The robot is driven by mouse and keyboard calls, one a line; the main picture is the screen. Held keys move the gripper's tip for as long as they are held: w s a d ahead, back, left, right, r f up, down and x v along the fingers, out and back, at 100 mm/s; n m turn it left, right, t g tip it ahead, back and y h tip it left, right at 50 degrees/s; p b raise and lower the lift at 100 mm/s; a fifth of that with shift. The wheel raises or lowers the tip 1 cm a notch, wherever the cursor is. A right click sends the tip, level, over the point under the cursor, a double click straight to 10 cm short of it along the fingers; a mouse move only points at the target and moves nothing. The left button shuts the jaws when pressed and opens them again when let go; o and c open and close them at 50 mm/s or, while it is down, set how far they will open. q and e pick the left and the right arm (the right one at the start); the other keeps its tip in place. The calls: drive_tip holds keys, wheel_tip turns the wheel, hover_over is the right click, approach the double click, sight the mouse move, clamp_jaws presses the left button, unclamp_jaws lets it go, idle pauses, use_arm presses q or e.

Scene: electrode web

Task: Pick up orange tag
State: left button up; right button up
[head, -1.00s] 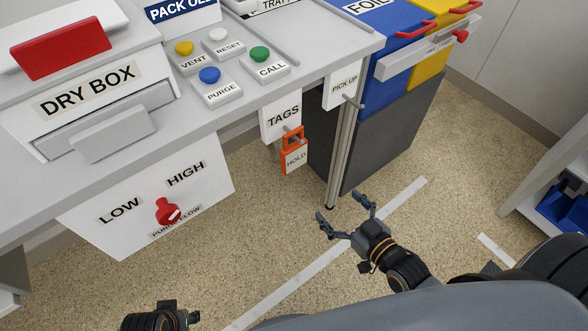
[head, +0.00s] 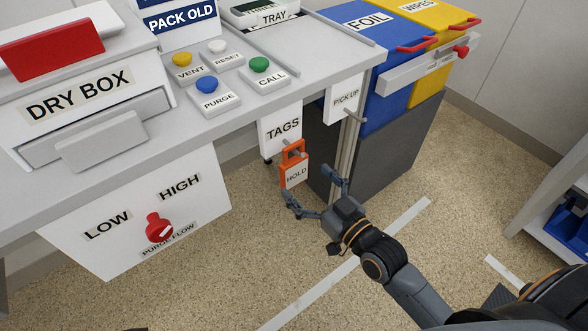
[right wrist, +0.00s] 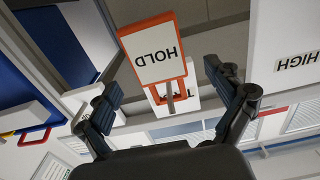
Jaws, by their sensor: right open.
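The orange tag (head: 294,168) hangs from a peg on the white TAGS panel (head: 281,126), below the bench edge. Its white face reads HOLD. My right gripper (head: 309,190) is open, with its fingers just below and in front of the tag. In the right wrist view the tag (right wrist: 155,55) shows upside down, ahead of the open fingers (right wrist: 168,103) and between their lines. The peg passes through the tag's orange loop. The fingers appear apart from the tag. My left gripper is not clearly in view.
The white PICK UP panel (head: 344,98) and a metal bench leg (head: 349,150) stand close right of the tag. Blue and yellow bins (head: 400,70) are beyond. A panel with a red knob (head: 159,229) is at the left. The floor below the tag is open.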

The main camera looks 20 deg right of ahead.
sight(297, 170)
drive_tip(key=b+x, duration=0.1)
drive_tip(key=x, duration=0.4)
drive_tip(key=shift+w+r, duration=0.1)
drive_tip(key=shift+w, duration=0.05)
drive_tip(key=shift+d, duration=0.1)
drive_tip(key=c, duration=1.3)
